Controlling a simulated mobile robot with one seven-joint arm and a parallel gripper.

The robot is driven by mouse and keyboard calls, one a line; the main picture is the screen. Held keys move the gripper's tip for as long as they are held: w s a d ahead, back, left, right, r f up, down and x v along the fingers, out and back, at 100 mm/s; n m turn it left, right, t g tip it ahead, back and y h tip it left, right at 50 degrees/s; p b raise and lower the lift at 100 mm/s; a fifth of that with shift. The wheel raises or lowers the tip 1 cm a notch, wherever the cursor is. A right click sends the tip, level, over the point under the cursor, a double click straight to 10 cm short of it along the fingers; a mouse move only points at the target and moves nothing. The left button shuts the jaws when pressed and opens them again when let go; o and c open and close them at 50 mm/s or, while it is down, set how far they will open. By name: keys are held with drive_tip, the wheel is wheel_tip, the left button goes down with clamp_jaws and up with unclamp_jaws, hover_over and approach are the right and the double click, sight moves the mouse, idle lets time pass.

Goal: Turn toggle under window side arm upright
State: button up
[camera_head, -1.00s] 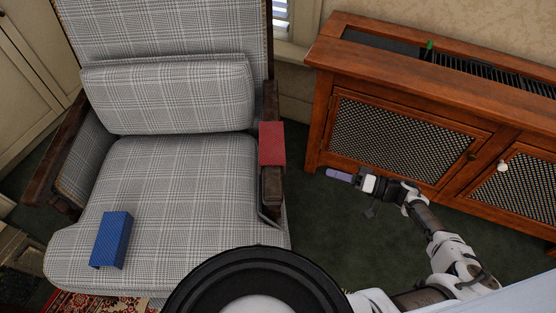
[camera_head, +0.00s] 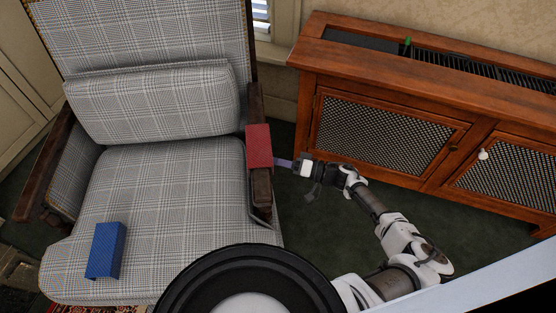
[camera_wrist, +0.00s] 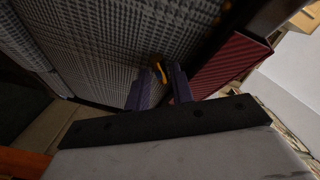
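The plaid armchair (camera_head: 165,200) fills the left of the head view. Its window-side arm (camera_head: 262,190) carries a red cover (camera_head: 259,146), also at the right of the wrist view (camera_wrist: 232,65). In the wrist view a small yellow piece (camera_wrist: 158,70), which looks like the toggle, shows against the chair's plaid side, tilted in the picture. My gripper (camera_head: 282,163) is beside the arm, its purple fingertips close to the red cover's edge. In the wrist view my gripper's two fingers (camera_wrist: 160,88) are apart, with the yellow piece just beyond the gap. I cannot tell whether they touch it.
A wooden radiator cabinet (camera_head: 390,75) with mesh doors and a white knob (camera_head: 483,154) stands behind and right of my arm. Dark green carpet lies free between chair and cabinet.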

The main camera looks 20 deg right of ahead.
clamp_jaws()
drive_tip(key=shift+f+n+b, duration=0.1)
drive_tip(key=shift+n+b, duration=0.2)
drive_tip(key=shift+b, duration=0.1)
drive_tip(key=n+y+b, duration=0.1)
drive_tip(key=n+b, duration=0.3)
drive_tip(key=n+g+y+b, duration=0.1)
drive_tip(key=n+y+b, duration=0.1)
drive_tip(key=n+b, duration=0.2)
drive_tip(key=n+y+b, duration=0.2)
drive_tip(key=n+b, duration=0.3)
drive_tip(key=shift+w+f, duration=0.1)
drive_tip(key=shift+f, duration=0.2)
drive_tip(key=shift+r+n+g, duration=0.1)
drive_tip(key=shift+n+g, duration=0.2)
drive_tip(key=shift+g, duration=0.1)
